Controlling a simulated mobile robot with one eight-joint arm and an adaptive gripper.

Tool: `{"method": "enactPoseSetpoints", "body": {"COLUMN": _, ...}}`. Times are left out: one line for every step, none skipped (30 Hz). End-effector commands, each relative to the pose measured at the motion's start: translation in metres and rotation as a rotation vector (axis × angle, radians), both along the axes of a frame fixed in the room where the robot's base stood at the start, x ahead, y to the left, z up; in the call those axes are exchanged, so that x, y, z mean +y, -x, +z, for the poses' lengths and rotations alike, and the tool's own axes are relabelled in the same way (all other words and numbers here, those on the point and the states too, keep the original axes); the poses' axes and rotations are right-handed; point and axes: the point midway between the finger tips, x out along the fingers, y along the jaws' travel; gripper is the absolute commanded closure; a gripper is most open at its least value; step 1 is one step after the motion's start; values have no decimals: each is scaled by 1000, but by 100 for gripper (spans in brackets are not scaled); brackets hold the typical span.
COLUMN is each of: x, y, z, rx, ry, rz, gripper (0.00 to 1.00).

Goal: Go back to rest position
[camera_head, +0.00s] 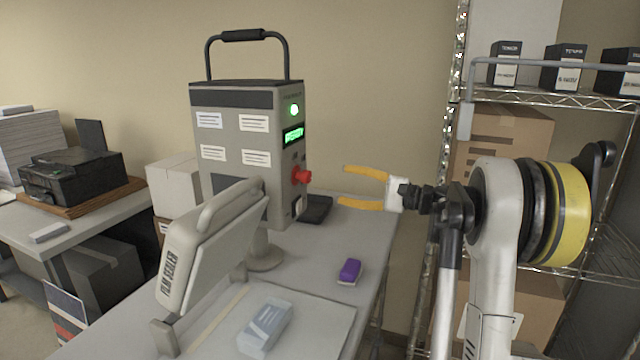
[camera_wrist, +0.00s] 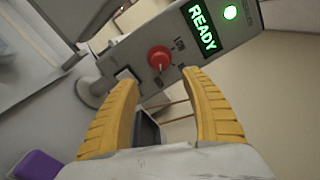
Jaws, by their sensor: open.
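My gripper (camera_head: 352,187) has yellow fingers that are spread apart with nothing between them. It is held in the air above the right edge of the table, to the right of the grey laminator box (camera_head: 240,185). In the wrist view both fingers (camera_wrist: 165,100) show open, pointing towards the box. The box has a red knob (camera_head: 301,176), a green lit button (camera_head: 294,110) and a green display that reads READY (camera_wrist: 201,28). The red knob also shows in the wrist view (camera_wrist: 159,58), just beyond the fingertips and apart from them.
The film sealer (camera_head: 205,250) stands at the table's front left. A pale blue packet (camera_head: 265,327) and a purple block (camera_head: 349,271) lie on the table (camera_head: 310,262). A wire shelf (camera_head: 560,98) with boxes stands close behind my arm. A printer (camera_head: 72,175) is at far left.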

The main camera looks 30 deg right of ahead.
Motion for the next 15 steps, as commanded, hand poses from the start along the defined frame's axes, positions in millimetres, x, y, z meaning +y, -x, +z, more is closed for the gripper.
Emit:
{"method": "enactPoseSetpoints", "body": {"x": 0, "y": 0, "z": 0, "rx": 0, "ry": 0, "rz": 0, "gripper": 45}}
{"method": "enactPoseSetpoints", "body": {"x": 0, "y": 0, "z": 0, "rx": 0, "ry": 0, "rz": 0, "gripper": 45}}
{"method": "enactPoseSetpoints", "body": {"x": 0, "y": 0, "z": 0, "rx": 0, "ry": 0, "rz": 0, "gripper": 45}}
{"method": "enactPoseSetpoints", "body": {"x": 0, "y": 0, "z": 0, "rx": 0, "ry": 0, "rz": 0, "gripper": 45}}
{"method": "enactPoseSetpoints", "body": {"x": 1, "y": 0, "z": 0, "rx": 1, "ry": 1, "rz": 0, "gripper": 45}}
{"method": "enactPoseSetpoints", "body": {"x": 3, "y": 0, "z": 0, "rx": 3, "ry": 5, "rz": 2, "gripper": 45}}
{"method": "enactPoseSetpoints", "body": {"x": 7, "y": -1, "z": -1, "rx": 8, "ry": 12, "rz": 4, "gripper": 45}}
{"method": "enactPoseSetpoints", "body": {"x": 13, "y": -1, "z": -2, "rx": 14, "ry": 23, "rz": 7, "gripper": 45}}
{"method": "enactPoseSetpoints", "body": {"x": 26, "y": -1, "z": -5, "rx": 29, "ry": 48, "rz": 15, "gripper": 45}}
{"method": "enactPoseSetpoints", "body": {"x": 37, "y": -1, "z": -8, "rx": 44, "ry": 72, "rz": 21, "gripper": 45}}
{"method": "enactPoseSetpoints", "body": {"x": 52, "y": 0, "z": -12, "rx": 61, "ry": 103, "rz": 29, "gripper": 45}}
{"method": "enactPoseSetpoints", "body": {"x": 75, "y": 3, "z": -19, "rx": 87, "ry": 154, "rz": 42, "gripper": 45}}
{"method": "enactPoseSetpoints", "body": {"x": 93, "y": 6, "z": -25, "rx": 109, "ry": 201, "rz": 53, "gripper": 45}}
{"method": "enactPoseSetpoints", "body": {"x": 113, "y": 11, "z": -32, "rx": 131, "ry": 250, "rz": 67, "gripper": 45}}
{"method": "enactPoseSetpoints", "body": {"x": 139, "y": 20, "z": -43, "rx": 158, "ry": 326, "rz": 84, "gripper": 45}}
